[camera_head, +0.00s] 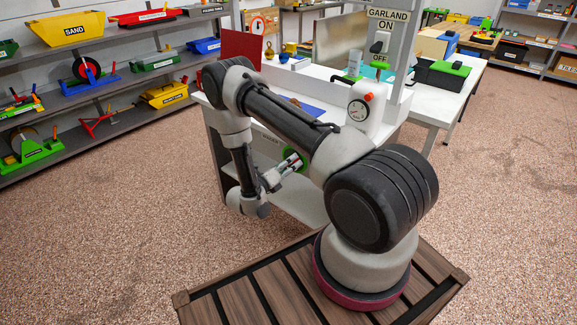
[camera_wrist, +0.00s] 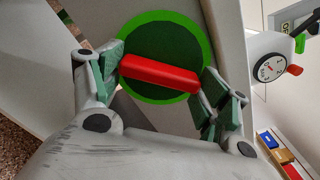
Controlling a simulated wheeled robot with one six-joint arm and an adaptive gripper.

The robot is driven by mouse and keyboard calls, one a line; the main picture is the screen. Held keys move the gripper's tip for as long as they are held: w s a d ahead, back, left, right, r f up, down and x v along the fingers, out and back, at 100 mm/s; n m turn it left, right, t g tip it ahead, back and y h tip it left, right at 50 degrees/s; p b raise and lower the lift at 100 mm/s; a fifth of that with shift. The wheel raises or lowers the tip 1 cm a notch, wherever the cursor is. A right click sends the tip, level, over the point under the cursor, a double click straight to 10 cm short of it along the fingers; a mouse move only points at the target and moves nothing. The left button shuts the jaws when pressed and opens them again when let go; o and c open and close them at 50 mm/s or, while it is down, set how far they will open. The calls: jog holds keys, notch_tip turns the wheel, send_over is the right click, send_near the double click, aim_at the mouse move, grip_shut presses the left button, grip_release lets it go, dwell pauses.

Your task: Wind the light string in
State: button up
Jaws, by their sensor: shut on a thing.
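A red bar handle (camera_wrist: 160,76) crosses a green disc (camera_wrist: 165,20) with a darker green middle, on the grey front face of a white bench. My gripper (camera_wrist: 160,80) is shut on the red handle, one finger at each end of the bar. The bar tilts slightly down to the right in the wrist view. In the head view, my gripper (camera_head: 292,164) reaches the bench front, and only part of the green disc (camera_head: 303,155) shows behind it. I cannot make out the light string in either view.
A white dial (camera_head: 358,110) with a red knob stands on the bench; it also shows in the wrist view (camera_wrist: 268,68). A GARLAND ON/OFF switch (camera_head: 379,43) is on the post behind. Shelves with coloured tools line the left. Floor around the bench is clear.

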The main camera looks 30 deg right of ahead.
jog(key=m, duration=2.7)
jog(key=shift+w+a, duration=0.15)
jog(key=shift+w, duration=0.1)
jog(key=shift+m, duration=0.3)
jog(key=o, duration=1)
jog(key=shift+r, duration=0.1)
jog(key=v, duration=1.2)
